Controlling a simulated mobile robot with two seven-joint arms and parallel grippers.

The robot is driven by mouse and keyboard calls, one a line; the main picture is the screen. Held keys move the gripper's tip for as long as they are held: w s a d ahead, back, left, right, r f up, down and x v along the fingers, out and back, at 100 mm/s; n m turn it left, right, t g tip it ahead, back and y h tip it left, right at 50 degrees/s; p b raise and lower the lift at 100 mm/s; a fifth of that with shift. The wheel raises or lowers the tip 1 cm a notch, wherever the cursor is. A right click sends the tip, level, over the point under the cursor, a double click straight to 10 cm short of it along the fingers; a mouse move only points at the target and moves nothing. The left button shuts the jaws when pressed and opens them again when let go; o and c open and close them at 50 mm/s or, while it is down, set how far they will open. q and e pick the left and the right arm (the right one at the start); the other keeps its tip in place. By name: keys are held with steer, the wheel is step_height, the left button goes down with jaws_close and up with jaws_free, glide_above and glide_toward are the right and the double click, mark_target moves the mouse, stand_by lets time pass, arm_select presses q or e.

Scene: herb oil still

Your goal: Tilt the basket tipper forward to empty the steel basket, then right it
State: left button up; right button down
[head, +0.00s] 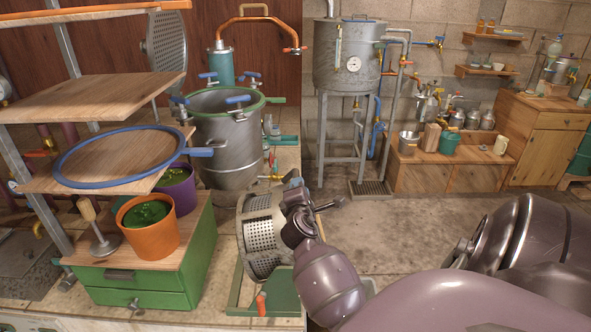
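The perforated steel basket (262,237) sits low on the bench edge, below the big pot, and looks tilted; its mouth and contents cannot be made out. The basket tipper shows as a green frame (236,291) under and beside the basket. My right arm comes in from the lower right, and its gripper (297,199) is at the basket's right side, very close to it or touching. The wrist hides part of the basket and tipper. The fingertips are too hidden to show whether they are open or holding anything. My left gripper is not in view.
A steel pot (228,150) with a green rim stands behind the basket. At left are an orange pot of herbs (148,226), a green drawer box (140,280) and wooden shelves with a blue ring (78,182). The floor (400,227) to the right is open.

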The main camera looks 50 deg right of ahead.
steer(key=shift+s+d+f, duration=0.15)
steer(key=shift+s+f, duration=0.15)
steer(key=shift+f, duration=0.2)
steer(key=c, duration=1.2)
jaws_free()
steer(key=shift+o, duration=0.9)
steer(key=shift+r, duration=0.2)
steer(key=shift+w+r, duration=0.1)
steer(key=shift+a, duration=0.2)
